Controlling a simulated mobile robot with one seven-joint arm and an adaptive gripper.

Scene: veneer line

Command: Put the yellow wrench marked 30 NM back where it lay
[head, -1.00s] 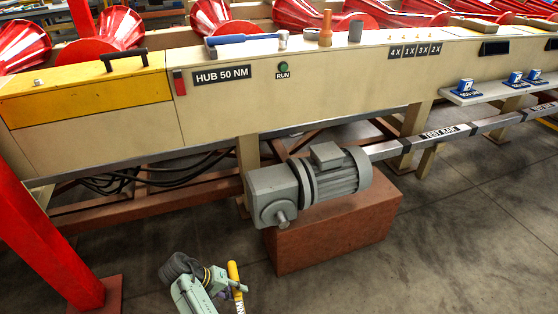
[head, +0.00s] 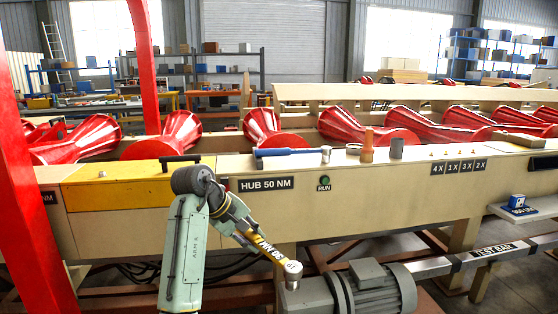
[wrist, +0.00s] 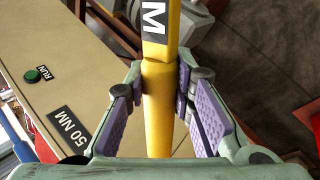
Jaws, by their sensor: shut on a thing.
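My gripper (head: 247,236) is shut on the yellow wrench (head: 268,248), marked 30 NM in black on white. In the head view it is held in front of the cream machine side, below the HUB 50 NM label, slanting down to the right. Its grey round head (head: 292,272) shows in front of the grey motor. In the wrist view the purple finger pads of my gripper (wrist: 160,108) flank the yellow handle (wrist: 158,85), and part of the white label with an M shows. The place where it lay cannot be told.
A blue-handled tool (head: 287,152), an orange cone-shaped piece (head: 367,147) and a grey cylinder (head: 397,148) stand or lie on the machine's top edge. The grey motor (head: 366,290) is below right. A red post (head: 35,230) stands at left. Red rollers line the back.

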